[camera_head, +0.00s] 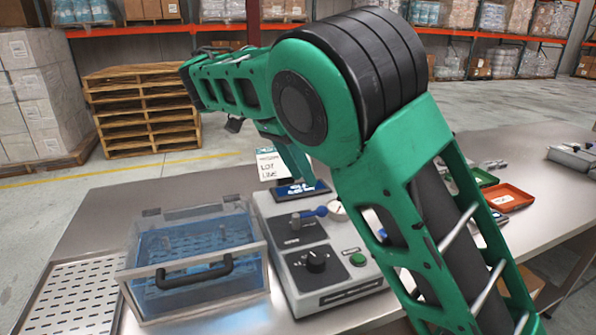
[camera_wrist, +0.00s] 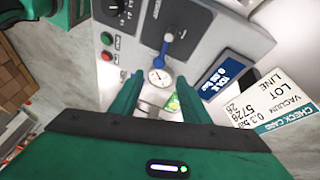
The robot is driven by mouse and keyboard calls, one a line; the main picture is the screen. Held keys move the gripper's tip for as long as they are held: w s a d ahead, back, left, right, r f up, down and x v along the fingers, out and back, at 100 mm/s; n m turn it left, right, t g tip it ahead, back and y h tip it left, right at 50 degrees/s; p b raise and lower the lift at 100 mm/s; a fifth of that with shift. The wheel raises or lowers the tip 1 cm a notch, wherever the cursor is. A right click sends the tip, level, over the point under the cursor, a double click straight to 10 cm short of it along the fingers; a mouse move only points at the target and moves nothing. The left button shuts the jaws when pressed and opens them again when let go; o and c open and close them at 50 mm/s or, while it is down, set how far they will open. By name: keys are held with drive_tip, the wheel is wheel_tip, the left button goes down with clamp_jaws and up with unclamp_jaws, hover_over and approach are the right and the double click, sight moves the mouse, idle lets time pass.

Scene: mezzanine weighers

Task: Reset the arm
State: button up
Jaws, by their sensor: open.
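My green arm crosses the middle of the head view and bends over the bench. In the wrist view my gripper (camera_wrist: 158,85) is open, its two green fingers apart with nothing held between them. It is above the grey control unit (camera_head: 342,276), close to the round white gauge (camera_wrist: 160,77). The unit also carries a blue-handled lever (camera_head: 312,213), a black knob (camera_head: 316,261), a green button (camera_head: 358,259) and a lit display (camera_wrist: 215,75). In the head view the fingers are partly hidden by the arm.
A clear, blue-tinted box (camera_head: 195,260) with a black handle stands left of the unit. A printed card (camera_head: 270,166) stands behind it. A perforated metal tray (camera_head: 72,295) is at left, an orange tray (camera_head: 508,198) at right. Pallets (camera_head: 145,110) stand beyond the bench.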

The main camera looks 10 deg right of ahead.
drive_tip(key=s+d+n+g+y, duration=0.1)
drive_tip(key=s+d, duration=0.2)
drive_tip(key=d, duration=0.6)
drive_tip(key=s+d+f+n, duration=0.1)
drive_tip(key=s+d, duration=0.3)
drive_tip(key=d, duration=0.6)
drive_tip(key=s+d+n+g+y, duration=0.1)
drive_tip(key=s+d, duration=0.2)
drive_tip(key=d, duration=0.6)
drive_tip(key=s+d+f+n+y, duration=0.1)
drive_tip(key=s+d+f, duration=0.15)
drive_tip(key=s, duration=0.35)
drive_tip(key=s+d+f+n+y, duration=0.1)
drive_tip(key=s+d+f, duration=0.1)
drive_tip(key=s+d, duration=0.35)
drive_tip(key=s+a+f+n+t, duration=0.1)
drive_tip(key=s+a+f, duration=0.1)
drive_tip(key=s, duration=0.4)
drive_tip(key=s+a+f+t+y, duration=0.1)
drive_tip(key=s+a+f, duration=0.2)
drive_tip(key=s+f, duration=0.1)
drive_tip(key=shift+s+a+n, duration=0.15)
drive_tip(key=shift+s+n, duration=0.25)
drive_tip(key=shift+s, duration=0.5)
drive_tip(key=shift+w+f, duration=0.2)
drive_tip(key=shift+w, duration=0.4)
